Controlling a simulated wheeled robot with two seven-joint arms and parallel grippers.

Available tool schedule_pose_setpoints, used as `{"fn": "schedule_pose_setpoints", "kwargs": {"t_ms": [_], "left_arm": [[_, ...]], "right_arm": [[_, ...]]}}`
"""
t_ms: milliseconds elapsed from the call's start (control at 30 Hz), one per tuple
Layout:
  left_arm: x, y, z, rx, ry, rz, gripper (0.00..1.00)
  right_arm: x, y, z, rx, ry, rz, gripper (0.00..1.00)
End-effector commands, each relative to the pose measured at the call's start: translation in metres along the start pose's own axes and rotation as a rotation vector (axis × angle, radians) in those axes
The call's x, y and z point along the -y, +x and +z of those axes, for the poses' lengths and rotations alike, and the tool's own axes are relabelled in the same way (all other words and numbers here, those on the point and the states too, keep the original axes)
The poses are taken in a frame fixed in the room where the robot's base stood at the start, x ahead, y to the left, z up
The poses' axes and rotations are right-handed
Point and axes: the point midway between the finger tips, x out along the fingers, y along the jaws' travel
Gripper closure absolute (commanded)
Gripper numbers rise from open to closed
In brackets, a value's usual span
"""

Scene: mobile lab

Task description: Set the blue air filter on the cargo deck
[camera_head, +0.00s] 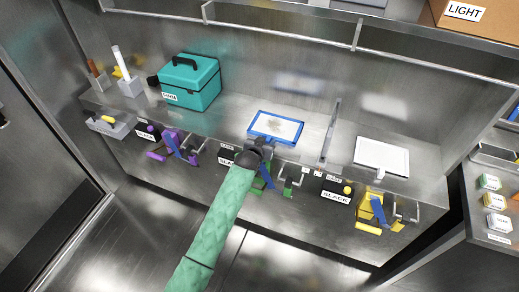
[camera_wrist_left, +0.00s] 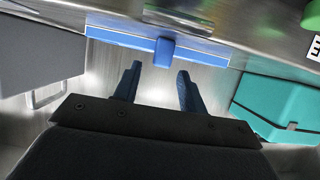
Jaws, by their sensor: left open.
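My left gripper (camera_head: 262,144) is at the filter's front edge. In the left wrist view its fingers (camera_wrist_left: 158,76) are open and empty, with the tab just beyond and between their tips. My right gripper is not in view.
A teal case (camera_head: 190,82) stands left of the filter; it also shows in the wrist view (camera_wrist_left: 280,105). A thin divider (camera_head: 330,132) and a white-framed panel (camera_head: 381,156) are to the right. Coloured clamps and black labels line the deck's front. A brown box (camera_head: 478,20) sits above.

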Motion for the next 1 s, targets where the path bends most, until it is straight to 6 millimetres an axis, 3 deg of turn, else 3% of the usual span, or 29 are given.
{"fn": "schedule_pose_setpoints", "kwargs": {"t_ms": [33, 500, 700, 1000], "left_arm": [[0.0, -0.008, 0.003, -0.001, 0.0, 0.0, 0.59], [0.0, -0.09, 0.002, -0.001, 0.001, -0.001, 0.59], [0.0, -0.103, 0.001, 0.0, 0.0, 0.0, 0.59], [0.0, -0.104, 0.0, 0.0, 0.0, 0.0, 0.59]], "right_arm": [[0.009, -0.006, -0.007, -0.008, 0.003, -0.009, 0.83], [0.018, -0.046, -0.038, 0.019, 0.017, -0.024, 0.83], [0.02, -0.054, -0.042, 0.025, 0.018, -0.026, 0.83], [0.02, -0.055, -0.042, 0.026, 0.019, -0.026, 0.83]]}}
